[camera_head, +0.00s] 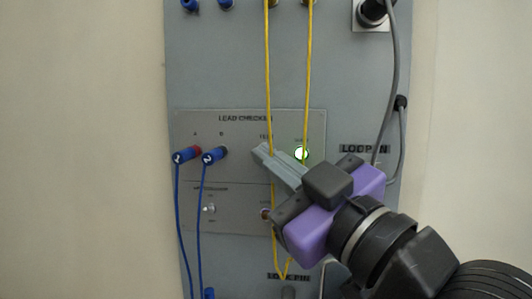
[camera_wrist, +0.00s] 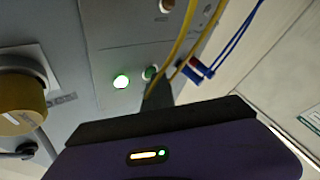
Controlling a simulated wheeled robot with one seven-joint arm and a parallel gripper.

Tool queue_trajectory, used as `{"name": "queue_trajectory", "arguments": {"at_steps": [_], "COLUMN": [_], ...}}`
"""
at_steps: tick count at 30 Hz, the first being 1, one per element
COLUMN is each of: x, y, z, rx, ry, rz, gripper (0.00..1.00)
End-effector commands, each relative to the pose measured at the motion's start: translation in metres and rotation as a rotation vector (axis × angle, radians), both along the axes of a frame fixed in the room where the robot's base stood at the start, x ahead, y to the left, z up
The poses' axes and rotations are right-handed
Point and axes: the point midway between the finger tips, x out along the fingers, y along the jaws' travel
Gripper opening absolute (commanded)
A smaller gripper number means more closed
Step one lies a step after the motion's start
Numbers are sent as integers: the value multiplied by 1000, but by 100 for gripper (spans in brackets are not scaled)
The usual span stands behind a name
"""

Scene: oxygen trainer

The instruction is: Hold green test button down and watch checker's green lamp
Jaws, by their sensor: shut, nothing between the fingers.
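The lead checker panel (camera_head: 234,135) is on the grey board, with two blue leads in its A and B sockets. Its lamp (camera_head: 301,153) is lit, with a white centre and green rim; it also glows green in the wrist view (camera_wrist: 121,81). The green test button (camera_wrist: 150,73) shows partly beside the fingertips in the wrist view; in the head view my fingers hide it. My gripper (camera_head: 260,152) is shut and empty, its tips at the button under the "TEST" label. How far the button is pushed in cannot be seen.
Two yellow leads (camera_head: 269,80) hang down across the panel, close to my fingers. Blue leads (camera_head: 178,220) hang at the left. A grey cable (camera_head: 395,70) runs down the right side from a black plug (camera_head: 372,10). The wall at the left is bare.

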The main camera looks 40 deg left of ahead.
Motion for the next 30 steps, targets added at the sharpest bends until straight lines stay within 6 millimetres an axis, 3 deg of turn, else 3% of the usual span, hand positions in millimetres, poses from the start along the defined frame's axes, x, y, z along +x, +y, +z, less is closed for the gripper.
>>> {"name": "queue_trajectory", "arguments": {"at_steps": [23,30], "x": [-13,-28], "y": [-9,-17], "z": [0,0], "rx": [0,0], "ry": [0,0], "rz": [-1,1], "gripper": [0,0]}}
